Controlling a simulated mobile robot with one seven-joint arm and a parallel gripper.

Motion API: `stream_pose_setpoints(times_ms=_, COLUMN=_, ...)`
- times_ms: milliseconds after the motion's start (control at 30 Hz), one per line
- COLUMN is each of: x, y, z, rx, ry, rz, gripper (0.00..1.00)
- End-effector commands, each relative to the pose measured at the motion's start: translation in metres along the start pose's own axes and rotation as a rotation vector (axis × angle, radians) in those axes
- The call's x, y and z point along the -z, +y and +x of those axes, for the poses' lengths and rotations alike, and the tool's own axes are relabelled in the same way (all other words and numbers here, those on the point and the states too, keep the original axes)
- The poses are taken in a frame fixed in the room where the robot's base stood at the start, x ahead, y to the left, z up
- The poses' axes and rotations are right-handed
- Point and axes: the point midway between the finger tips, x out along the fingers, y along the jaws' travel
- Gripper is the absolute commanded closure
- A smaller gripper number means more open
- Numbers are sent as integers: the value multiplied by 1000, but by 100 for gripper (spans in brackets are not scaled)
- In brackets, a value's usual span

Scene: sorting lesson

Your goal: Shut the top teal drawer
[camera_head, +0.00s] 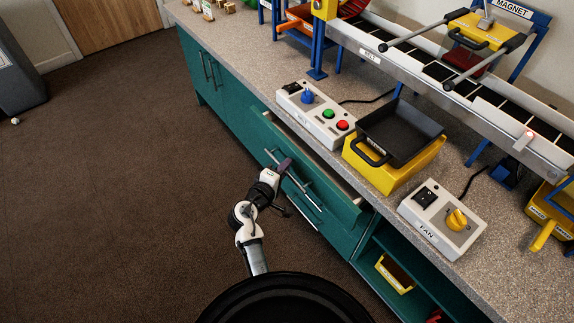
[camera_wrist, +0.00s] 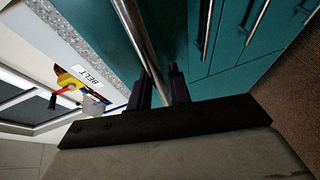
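The top teal drawer (camera_head: 305,168) stands pulled out a little from the cabinet under the counter; its pale inner edge shows along the top. A long metal bar handle (camera_head: 299,187) runs across its front. My gripper (camera_head: 285,165) is at the far-left part of this handle. In the wrist view the handle bar (camera_wrist: 143,40) runs between the two dark fingers of my gripper (camera_wrist: 160,88), which sit close on either side of it. The gripper looks shut on the bar. The drawer's inside is mostly hidden from view.
Below are more teal drawer fronts with bar handles (camera_head: 305,213). On the counter (camera_head: 240,65) above stand a switch box (camera_head: 316,115), a black tray (camera_head: 400,130) on a yellow base, and a fan control box (camera_head: 443,218).

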Motion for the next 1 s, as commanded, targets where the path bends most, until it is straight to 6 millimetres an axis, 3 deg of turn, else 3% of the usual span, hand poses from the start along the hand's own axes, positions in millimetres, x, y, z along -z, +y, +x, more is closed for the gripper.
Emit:
stream_pose_setpoints(times_ms=167, x=0, y=0, z=0, rx=0, ry=0, rz=0, gripper=80)
stream_pose_setpoints(times_ms=333, x=0, y=0, z=0, rx=0, ry=0, rz=0, gripper=100)
stream_pose_setpoints(times_ms=633, x=-1, y=0, z=2, rx=0, ry=-1, rz=0, gripper=100)
stream_pose_setpoints(times_ms=1000, x=-28, y=15, z=69, rx=1, ry=-3, rz=1, gripper=100)
